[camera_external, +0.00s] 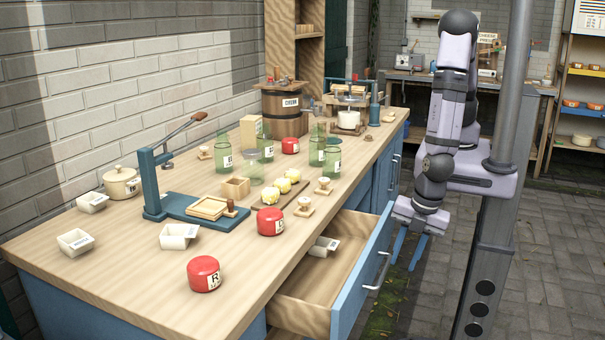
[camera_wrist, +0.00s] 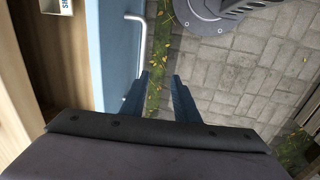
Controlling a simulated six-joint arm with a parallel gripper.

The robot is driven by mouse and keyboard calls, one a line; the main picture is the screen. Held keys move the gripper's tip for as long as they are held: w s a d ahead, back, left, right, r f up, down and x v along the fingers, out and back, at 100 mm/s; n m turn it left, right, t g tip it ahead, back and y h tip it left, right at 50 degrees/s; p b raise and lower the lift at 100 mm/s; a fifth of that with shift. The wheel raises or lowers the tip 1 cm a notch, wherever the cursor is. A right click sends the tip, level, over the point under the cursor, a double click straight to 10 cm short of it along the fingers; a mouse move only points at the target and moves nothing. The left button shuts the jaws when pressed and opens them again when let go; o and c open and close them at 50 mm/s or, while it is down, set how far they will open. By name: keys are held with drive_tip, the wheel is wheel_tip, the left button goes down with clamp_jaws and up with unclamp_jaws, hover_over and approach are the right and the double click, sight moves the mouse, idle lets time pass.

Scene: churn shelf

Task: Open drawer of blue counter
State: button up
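The blue counter (camera_external: 240,200) has a wooden top, and its near drawer (camera_external: 350,275) is pulled well out. The drawer has a blue front with a metal handle (camera_external: 377,272) and a white labelled dish (camera_external: 323,247) inside. My gripper (camera_external: 408,250) points down just outside the drawer front, to the right of it. In the wrist view the fingers (camera_wrist: 165,95) are apart with nothing between them. The handle (camera_wrist: 137,60) shows there to the left of the fingers, apart from them. The drawer front (camera_wrist: 112,50) and part of the dish (camera_wrist: 60,6) also show there.
Red jars (camera_external: 204,274), green bottles (camera_external: 224,152), a blue press (camera_external: 170,185) and a wooden churn (camera_external: 285,108) stand on the counter. A grey post (camera_external: 508,100) stands right of the drawer. Paved floor (camera_external: 550,250) is clear at right.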

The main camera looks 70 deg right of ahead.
drive_tip(key=shift+w+f+b, duration=0.15)
drive_tip(key=shift+f+b, duration=0.1)
drive_tip(key=shift+f, duration=0.5)
drive_tip(key=shift+w+f+b, duration=0.15)
drive_tip(key=shift+f+b, duration=0.05)
drive_tip(key=shift+f, duration=0.55)
clamp_jaws()
unclamp_jaws()
idle(0.4)
wheel_tip(320, 180, up, 7)
drive_tip(key=s+p, duration=0.1)
drive_tip(key=p, duration=0.1)
drive_tip(key=shift+s, duration=0.2)
